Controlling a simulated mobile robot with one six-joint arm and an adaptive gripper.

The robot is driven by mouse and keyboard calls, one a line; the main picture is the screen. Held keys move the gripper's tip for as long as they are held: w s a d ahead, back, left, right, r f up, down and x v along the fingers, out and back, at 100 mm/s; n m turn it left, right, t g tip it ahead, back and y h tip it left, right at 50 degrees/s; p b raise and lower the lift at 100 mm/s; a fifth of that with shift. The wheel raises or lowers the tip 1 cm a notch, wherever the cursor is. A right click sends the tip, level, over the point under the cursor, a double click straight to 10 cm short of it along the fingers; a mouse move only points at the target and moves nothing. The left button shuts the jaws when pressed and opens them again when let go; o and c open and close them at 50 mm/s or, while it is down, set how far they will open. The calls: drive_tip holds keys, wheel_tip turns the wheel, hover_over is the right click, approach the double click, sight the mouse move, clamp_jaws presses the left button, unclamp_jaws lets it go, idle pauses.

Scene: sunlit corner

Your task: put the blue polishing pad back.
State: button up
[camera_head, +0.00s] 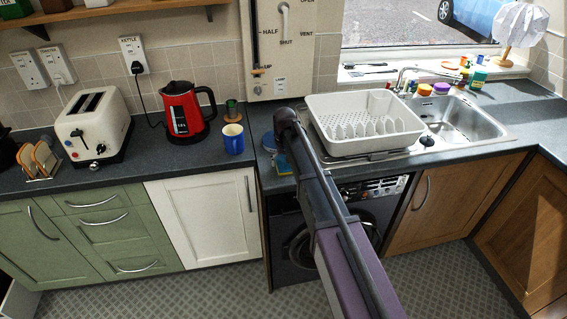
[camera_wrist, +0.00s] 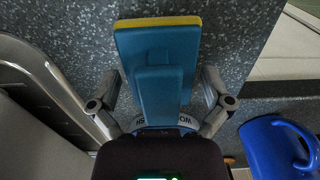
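The blue polishing pad (camera_wrist: 158,40) has a yellow edge strip and a narrower raised blue grip. In the wrist view it lies in front of my gripper (camera_wrist: 160,84), its wide face towards the top. My gripper is open, one finger on each side of the narrower grip, with gaps visible on both sides. In the head view a small part of the pad (camera_head: 284,164) shows on the dark worktop, left of my arm and near the front edge. My arm hides most of the gripper there.
A blue mug (camera_head: 233,138) stands left of my arm; the wrist view also shows it (camera_wrist: 268,150). A white dish rack (camera_head: 350,146) is close on the right, beside the sink (camera_head: 465,122). A red kettle (camera_head: 183,112) and toaster (camera_head: 92,122) stand farther left.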

drive_tip(key=shift+r, duration=0.1)
wheel_tip(320, 180, up, 12)
drive_tip(key=p, duration=1.2)
idle(0.3)
idle(0.6)
drive_tip(key=s+d+m, duration=0.3)
drive_tip(key=s+d, duration=1.9)
drive_tip(key=s, duration=0.3)
drive_tip(key=shift+s+d, duration=0.3)
drive_tip(key=shift+s, duration=0.05)
wheel_tip(320, 180, down, 2)
drive_tip(key=shift+f+b, duration=0.15)
drive_tip(key=shift+b, duration=0.9)
